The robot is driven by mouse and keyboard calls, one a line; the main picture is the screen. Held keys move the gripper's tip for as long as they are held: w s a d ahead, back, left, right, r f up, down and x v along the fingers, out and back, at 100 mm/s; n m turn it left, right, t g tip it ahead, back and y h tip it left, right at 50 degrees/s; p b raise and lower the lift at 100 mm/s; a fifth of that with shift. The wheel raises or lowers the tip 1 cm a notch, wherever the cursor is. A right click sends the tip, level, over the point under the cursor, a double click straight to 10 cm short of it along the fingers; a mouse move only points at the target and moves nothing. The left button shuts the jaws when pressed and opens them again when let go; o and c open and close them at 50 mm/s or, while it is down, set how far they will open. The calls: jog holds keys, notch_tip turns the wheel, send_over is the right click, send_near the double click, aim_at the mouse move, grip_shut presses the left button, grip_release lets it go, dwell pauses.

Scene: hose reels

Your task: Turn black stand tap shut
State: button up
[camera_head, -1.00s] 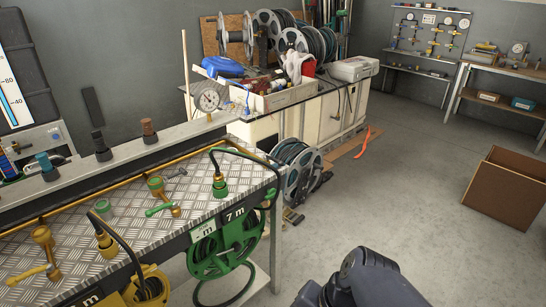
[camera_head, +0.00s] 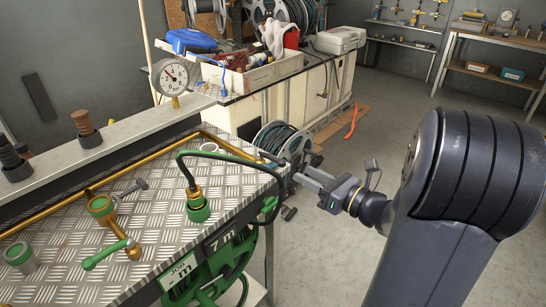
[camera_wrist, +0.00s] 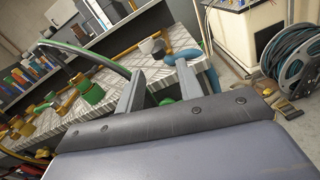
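In the wrist view a small dark fitting (camera_wrist: 158,48) stands at the bench edge beside a white one, near a blue handle (camera_wrist: 183,56). My gripper (camera_head: 283,168) is at the bench's right corner. In the wrist view my gripper (camera_wrist: 162,75) shows its two fingers apart with nothing between them, the blue handle just beyond the right finger.
A green hose connector (camera_head: 197,205) with an arched black hose stands on the bench. A pressure gauge (camera_head: 173,76) stands on the ledge behind. A green reel (camera_head: 215,280) hangs below the front edge. A blue hose reel (camera_head: 285,142) sits on the floor beyond. Floor to the right is clear.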

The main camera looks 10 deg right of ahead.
aim_at(285, 165)
jog(key=x, duration=1)
jog(key=shift+w+a, duration=0.1)
jog(key=shift+a, duration=0.1)
grip_shut()
